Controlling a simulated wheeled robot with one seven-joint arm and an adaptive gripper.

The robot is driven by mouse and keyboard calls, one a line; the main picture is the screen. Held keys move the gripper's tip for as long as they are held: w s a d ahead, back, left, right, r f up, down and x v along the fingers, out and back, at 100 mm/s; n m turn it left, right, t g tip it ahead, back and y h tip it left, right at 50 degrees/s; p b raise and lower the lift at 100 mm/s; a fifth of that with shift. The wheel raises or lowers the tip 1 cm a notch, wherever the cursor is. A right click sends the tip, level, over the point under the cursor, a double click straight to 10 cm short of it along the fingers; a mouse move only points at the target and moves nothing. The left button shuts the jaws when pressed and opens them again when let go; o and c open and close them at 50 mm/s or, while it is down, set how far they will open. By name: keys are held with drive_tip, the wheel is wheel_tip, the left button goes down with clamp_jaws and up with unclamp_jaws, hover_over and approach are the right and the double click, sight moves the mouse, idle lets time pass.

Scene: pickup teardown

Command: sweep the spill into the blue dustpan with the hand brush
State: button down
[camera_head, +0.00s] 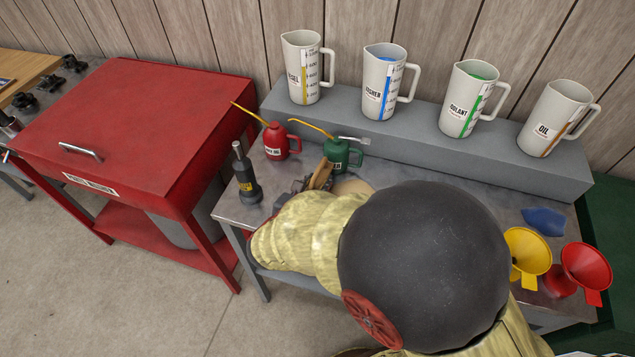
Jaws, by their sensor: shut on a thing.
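My gripper (293,194) is partly in view on the grey bench, just past the end of my pale-sleeved arm. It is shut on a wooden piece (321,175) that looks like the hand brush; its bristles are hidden. A tan patch (354,185), perhaps the spill, shows on the bench just right of the gripper, partly covered by my arm. A blue shape (543,221) lies on the bench at the right; I cannot tell whether it is the dustpan. My arm hides much of the middle of the bench.
A black bottle (246,178), a red oil can (276,141) and a green oil can (343,154) stand close around the gripper. Several labelled jugs stand on the raised grey shelf (430,135) behind. Yellow (528,250) and red (587,265) funnels sit right. A red cabinet (135,125) stands left.

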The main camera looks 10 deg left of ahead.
drive_tip(key=shift+f, duration=0.3)
drive_tip(key=shift+d, duration=0.1)
drive_tip(key=shift+s+d+b, duration=0.35)
drive_tip(key=shift+s+d, duration=0.15)
drive_tip(key=shift+d, duration=2.6)
drive_tip(key=shift+s+d+b, duration=0.35)
drive_tip(key=shift+s+d, duration=0.2)
drive_tip(key=shift+d, duration=2.5)
drive_tip(key=shift+s+d+b, duration=0.35)
drive_tip(key=shift+s+d, duration=0.15)
drive_tip(key=shift+d, duration=2.8)
drive_tip(key=shift+s+d, duration=0.1)
drive_tip(key=shift+d, duration=0.25)
drive_tip(key=shift+d, duration=0.4)
drive_tip(key=shift+s+d, duration=0.15)
drive_tip(key=shift+d, duration=0.15)
drive_tip(key=shift+d+r, duration=0.1)
drive_tip(key=shift+d, duration=0.2)
drive_tip(key=shift+d, duration=0.15)
